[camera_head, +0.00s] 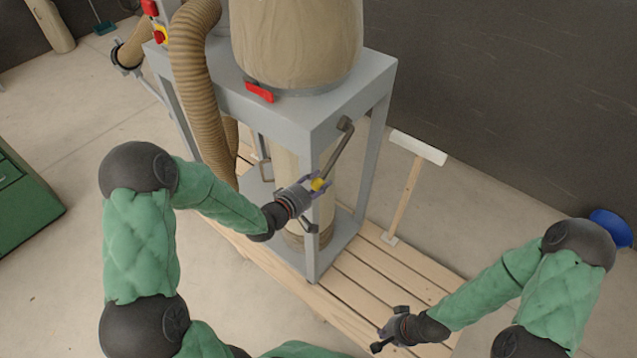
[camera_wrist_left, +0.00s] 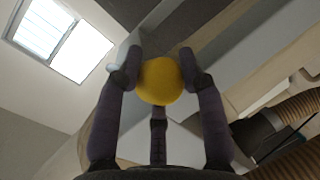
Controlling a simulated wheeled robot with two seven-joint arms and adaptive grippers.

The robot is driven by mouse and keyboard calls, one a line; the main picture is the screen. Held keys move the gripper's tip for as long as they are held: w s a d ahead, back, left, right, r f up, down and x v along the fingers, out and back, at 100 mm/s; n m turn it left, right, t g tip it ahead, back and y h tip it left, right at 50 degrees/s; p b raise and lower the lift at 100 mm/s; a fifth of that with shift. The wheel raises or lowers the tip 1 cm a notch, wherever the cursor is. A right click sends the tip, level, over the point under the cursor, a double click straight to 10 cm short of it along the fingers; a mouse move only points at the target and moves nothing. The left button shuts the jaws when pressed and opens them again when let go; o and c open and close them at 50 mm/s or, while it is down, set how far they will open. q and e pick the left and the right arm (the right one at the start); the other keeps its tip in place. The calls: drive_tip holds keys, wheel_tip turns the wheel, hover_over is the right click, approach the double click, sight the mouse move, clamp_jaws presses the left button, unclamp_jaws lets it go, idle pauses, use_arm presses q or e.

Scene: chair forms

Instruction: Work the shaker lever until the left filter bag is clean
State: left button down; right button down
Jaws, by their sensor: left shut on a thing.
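The shaker lever (camera_head: 336,152) is a grey rod on the right front corner of the grey machine frame, slanting down and left to a yellow knob (camera_head: 317,184). My left gripper (camera_head: 316,186) is shut on that knob; in the left wrist view the fingers close around the yellow ball (camera_wrist_left: 160,82). A beige filter bag (camera_head: 297,38) stands on top of the frame, its upper part cut off by the picture edge. I cannot tell how dusty it is. My right gripper (camera_head: 384,340) is low over the slatted pallet, away from the lever; its finger opening is unclear.
A ribbed beige hose (camera_head: 193,85) runs down the frame's left side. A red handle (camera_head: 260,92) sits below the bag. A lower beige bag (camera_head: 320,190) hangs inside the frame. A T-shaped wooden tool (camera_head: 404,195) stands right of the frame. A green cabinet (camera_head: 28,205) is at left.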

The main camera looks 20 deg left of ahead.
use_arm(q)
drive_tip(key=c, duration=1)
unclamp_jaws()
drive_tip(key=shift+d, duration=0.1)
drive_tip(key=shift+c, duration=0.2)
drive_tip(key=v, duration=1.2)
